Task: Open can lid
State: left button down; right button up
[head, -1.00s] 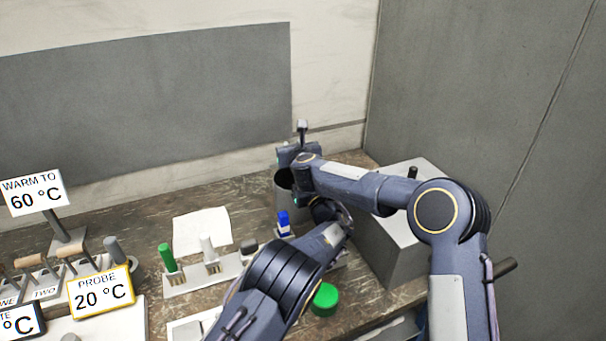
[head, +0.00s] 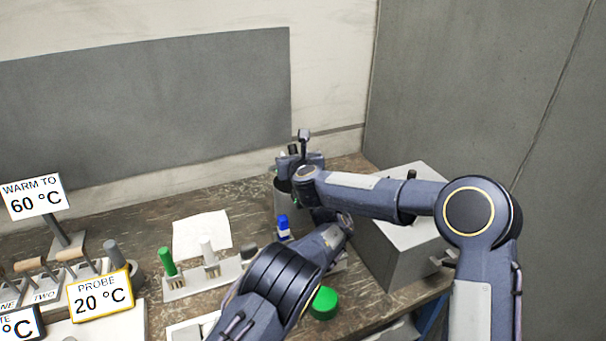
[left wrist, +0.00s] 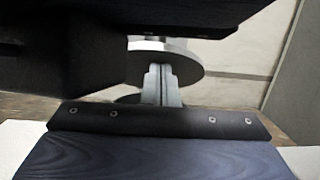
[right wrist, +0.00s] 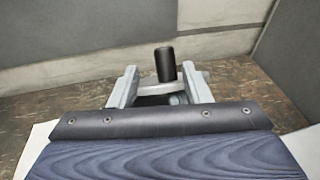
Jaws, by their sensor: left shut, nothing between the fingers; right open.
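A grey can (head: 282,205) with a dark top stands at the back of the bench, partly hidden by my right gripper (head: 286,156). In the right wrist view my right gripper (right wrist: 162,82) is open. A black upright knob (right wrist: 165,64) shows between its fingertips; I cannot tell whether they touch it. The can body is hidden in that view. My left gripper (left wrist: 163,82) is shut and empty. A dark round disc (left wrist: 180,66) with a pale ring shows just above and behind its fingers; I cannot tell what it belongs to. In the head view, arms hide the left fingers.
A grey box (head: 395,265) stands right of the can, under my right arm. A blue-capped item (head: 283,224) and a green round piece (head: 323,302) lie nearby. A rack with a green tube (head: 167,262), white paper (head: 201,232) and signs (head: 100,293) are at left.

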jog(key=s+d+r+n+g+y, duration=0.2)
jog(key=s+d+r+n, duration=0.1)
jog(key=s+n, duration=0.65)
jog(key=s+d+r+n+g+y, duration=0.1)
jog(key=s+d+r+n+y, duration=0.2)
jog(key=s+n, duration=0.65)
pick_arm(q)
jog(key=shift+w+a+b, duration=0.2)
jog(key=shift+a+b, duration=0.1)
jog(key=shift+b, duration=0.05)
pick_arm(e)
jog(key=s+d+f+n+g+h, duration=0.1)
jog(key=s+d+f+n+g, duration=0.1)
jog(key=s, duration=0.8)
jog(key=s+d+f+n+g+h, duration=0.1)
jog(key=s+d+f+n, duration=0.4)
jog(key=s, duration=0.5)
jog(key=s+d+f+n+g+h, duration=0.1)
jog(key=s+d+f+n+g, duration=0.2)
jog(key=s, duration=0.7)
notch_tip(320, 180, down, 2)
jog(key=n, duration=0.3)
jog(key=shift+s+d, duration=0.25)
pick_arm(q)
jog(key=shift+r, duration=0.15)
pick_arm(e)
jog(key=shift+f, duration=0.1)
